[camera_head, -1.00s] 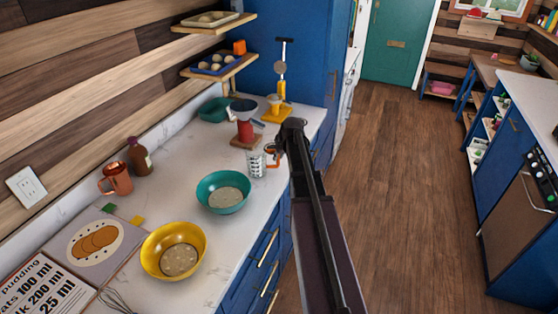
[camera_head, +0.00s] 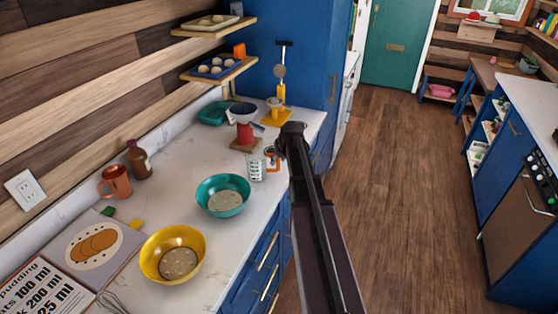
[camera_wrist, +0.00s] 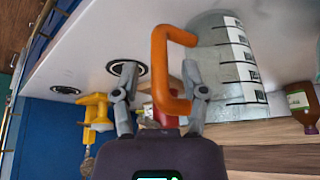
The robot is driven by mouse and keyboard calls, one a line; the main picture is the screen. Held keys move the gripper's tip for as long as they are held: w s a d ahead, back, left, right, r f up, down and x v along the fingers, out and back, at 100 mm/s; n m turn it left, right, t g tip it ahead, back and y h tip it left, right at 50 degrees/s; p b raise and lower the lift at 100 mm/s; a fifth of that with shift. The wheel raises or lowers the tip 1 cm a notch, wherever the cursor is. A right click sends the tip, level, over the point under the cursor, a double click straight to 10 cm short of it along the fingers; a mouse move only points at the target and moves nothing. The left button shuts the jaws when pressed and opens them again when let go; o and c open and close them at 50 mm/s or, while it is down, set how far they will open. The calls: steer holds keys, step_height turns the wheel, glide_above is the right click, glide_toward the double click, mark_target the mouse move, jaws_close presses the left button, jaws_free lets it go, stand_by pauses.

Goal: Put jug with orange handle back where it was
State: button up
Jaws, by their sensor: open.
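The clear jug (camera_head: 257,169) with black measuring marks stands on the white counter near its front edge. Its orange handle (camera_head: 271,157) faces my arm. My gripper (camera_head: 284,150) is at the handle. In the wrist view, the jug (camera_wrist: 228,62) is at upper right and its orange handle (camera_wrist: 159,72) lies between the two open fingers of my gripper (camera_wrist: 160,78). One finger is on the outer side, the other in the handle's loop. I cannot tell whether either finger touches the handle.
A teal bowl (camera_head: 222,196) stands close in front of the jug. A red device (camera_head: 245,134) on a wooden base is just behind it, with a dark bowl (camera_head: 243,112) beyond. A yellow stand (camera_head: 276,116) is farther back. Floor right of the counter is clear.

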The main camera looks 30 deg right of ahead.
steer(key=shift+r, duration=0.2)
steer(key=p+v, duration=1.1)
steer(key=shift+s+r, duration=0.2)
steer(key=shift+r, duration=0.15)
stand_by(0.8)
steer(key=s+a+g, duration=0.1)
steer(key=s+a, duration=0.4)
steer(key=a, duration=0.4)
steer(key=s+a+f+g, duration=0.1)
steer(key=s+a+g, duration=0.1)
steer(key=s+a, duration=0.4)
steer(key=s+a+g, duration=0.2)
steer(key=s+a, duration=0.4)
steer(key=a, duration=0.7)
steer(key=shift+a+f+m, duration=0.25)
steer(key=shift+f+m, duration=0.1)
steer(key=shift+m, duration=0.05)
